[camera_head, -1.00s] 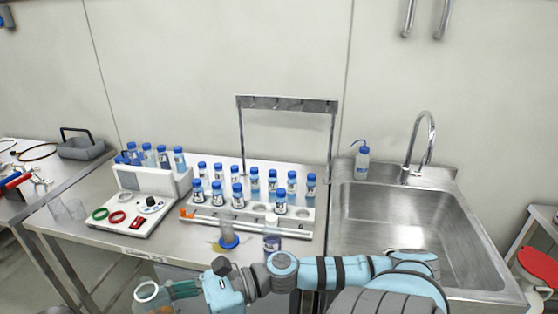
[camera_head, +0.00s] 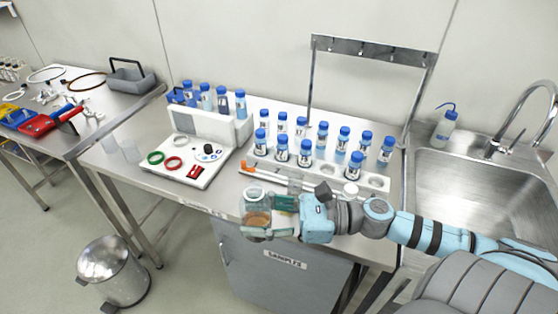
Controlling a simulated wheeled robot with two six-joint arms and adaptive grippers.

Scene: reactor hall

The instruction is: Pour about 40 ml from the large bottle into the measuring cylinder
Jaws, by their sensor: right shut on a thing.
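My right gripper (camera_head: 277,215) is shut on the large bottle (camera_head: 256,201), a wide clear glass bottle with some brown liquid low inside. The bottle looks about upright, in front of the bench's front edge. A clear upright glass piece (camera_head: 295,183), probably the measuring cylinder, shows just behind and right of the bottle; my gripper hides its lower part and base. I cannot tell the gap between the two. My left gripper is not in view.
A white rack (camera_head: 312,172) with several blue-capped bottles stands behind. A metal frame (camera_head: 373,47) rises behind the rack. The sink (camera_head: 473,190) is at right, a bin (camera_head: 112,272) on the floor.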

